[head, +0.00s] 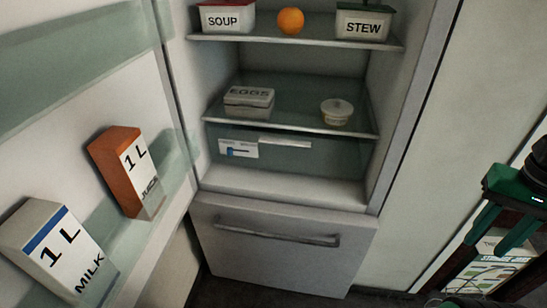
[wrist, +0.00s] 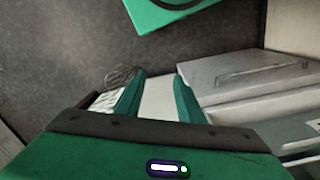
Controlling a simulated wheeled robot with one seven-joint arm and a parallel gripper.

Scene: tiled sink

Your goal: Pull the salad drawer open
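The salad drawer (head: 300,160) is a clear, greenish box at the bottom of the open fridge, below the lower glass shelf. It looks shut. A pale handle strip (head: 285,143) runs along its upper front, with a white and blue label (head: 239,149) at its left end. My gripper (head: 483,245) is at the right edge of the head view, outside the fridge and well apart from the drawer. In the wrist view its two green fingers (wrist: 160,76) are spread, with nothing held between them.
The fridge door stands open at the left, holding a juice carton (head: 127,170) and a milk carton (head: 56,252). An egg box (head: 249,102) and a small tub (head: 337,111) stand above the drawer. A closed lower drawer with a bar handle (head: 290,238) is beneath.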

